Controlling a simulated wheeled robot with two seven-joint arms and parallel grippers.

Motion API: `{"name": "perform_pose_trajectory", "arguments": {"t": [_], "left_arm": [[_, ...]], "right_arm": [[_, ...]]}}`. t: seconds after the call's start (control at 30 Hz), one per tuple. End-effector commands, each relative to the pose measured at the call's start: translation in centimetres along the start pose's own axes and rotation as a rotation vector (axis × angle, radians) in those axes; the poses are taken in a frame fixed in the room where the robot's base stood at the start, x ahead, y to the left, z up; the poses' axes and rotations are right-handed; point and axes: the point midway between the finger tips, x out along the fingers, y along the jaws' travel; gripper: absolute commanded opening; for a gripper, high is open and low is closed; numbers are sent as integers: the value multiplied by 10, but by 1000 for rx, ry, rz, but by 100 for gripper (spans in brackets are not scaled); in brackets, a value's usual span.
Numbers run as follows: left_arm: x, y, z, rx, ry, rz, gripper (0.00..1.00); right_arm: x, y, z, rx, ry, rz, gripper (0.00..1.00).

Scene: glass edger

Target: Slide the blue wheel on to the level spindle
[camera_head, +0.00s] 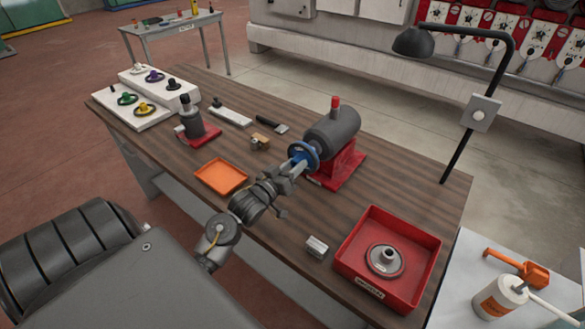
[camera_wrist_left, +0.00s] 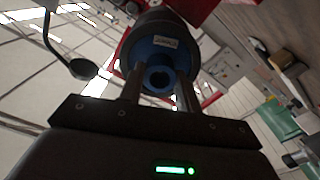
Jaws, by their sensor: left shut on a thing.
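The blue wheel (camera_head: 303,155) is at the near-left end of the grey motor body (camera_head: 335,128), which sits on a red base (camera_head: 346,167). My left gripper (camera_head: 294,168) is shut on the wheel's hub. In the left wrist view the two fingers (camera_wrist_left: 159,88) stand either side of the blue hub, and the wheel (camera_wrist_left: 155,48) stands upright in front of the dark motor body. The level spindle is hidden behind the wheel, so I cannot tell how far the wheel is along it. My right gripper is not in view.
A red tray (camera_head: 350,262) holding a grey wheel (camera_head: 385,259) is at the right front. An orange tray (camera_head: 222,176) lies left of my arm. A black lamp (camera_head: 414,43) rises behind. A red-based upright fixture (camera_head: 196,128) and white wheel racks (camera_head: 128,110) are at the left.

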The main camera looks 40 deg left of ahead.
Motion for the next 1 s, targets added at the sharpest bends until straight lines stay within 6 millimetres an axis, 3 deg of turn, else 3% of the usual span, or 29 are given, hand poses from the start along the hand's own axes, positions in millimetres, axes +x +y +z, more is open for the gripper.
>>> {"name": "perform_pose_trajectory", "arguments": {"t": [1.0], "left_arm": [[26, 0, -1, 1, 3, 1, 0]], "right_arm": [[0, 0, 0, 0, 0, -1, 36]]}}
